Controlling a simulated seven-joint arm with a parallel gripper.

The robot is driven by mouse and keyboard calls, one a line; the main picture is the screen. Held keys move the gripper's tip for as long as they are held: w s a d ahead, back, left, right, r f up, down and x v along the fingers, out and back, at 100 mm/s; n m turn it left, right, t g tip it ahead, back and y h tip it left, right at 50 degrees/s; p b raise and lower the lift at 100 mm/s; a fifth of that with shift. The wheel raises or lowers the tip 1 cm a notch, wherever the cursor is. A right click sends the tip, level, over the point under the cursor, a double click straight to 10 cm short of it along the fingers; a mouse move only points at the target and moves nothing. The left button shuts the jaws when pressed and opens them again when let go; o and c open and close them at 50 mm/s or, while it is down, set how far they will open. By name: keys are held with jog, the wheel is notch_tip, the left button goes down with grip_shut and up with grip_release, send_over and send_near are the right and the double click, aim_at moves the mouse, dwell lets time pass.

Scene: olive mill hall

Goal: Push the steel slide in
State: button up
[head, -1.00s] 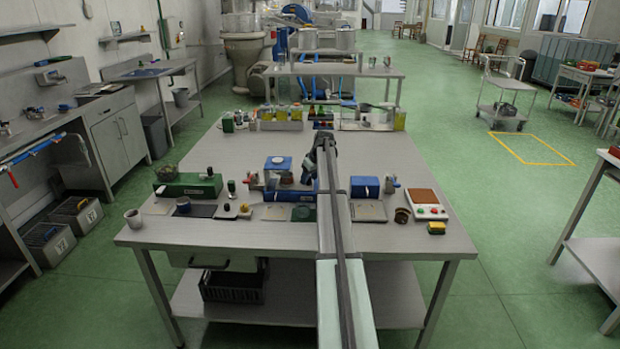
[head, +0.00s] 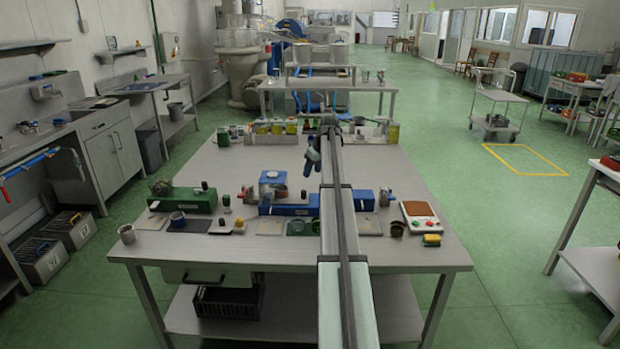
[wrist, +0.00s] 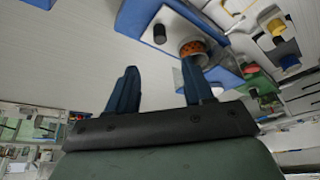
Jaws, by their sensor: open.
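I cannot make out the steel slide for certain. My gripper (head: 311,160) is open and empty above the table, behind the fixture in the picture. In the wrist view its blue fingers (wrist: 160,88) stand apart; beyond them are a blue body, a black knob (wrist: 160,34) and an orange-brown round part (wrist: 194,48).
A green fixture (head: 185,199) stands at the left, near a grey cup (head: 127,234).

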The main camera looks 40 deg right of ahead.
aim_at(304, 191)
jog(key=shift+s+r, duration=0.2)
jog(key=shift+r, duration=0.4)
jog(key=x, duration=1.3)
jog(key=shift+w+f, duration=0.1)
jog(key=shift+f, duration=0.1)
grip_shut()
dwell(0.5)
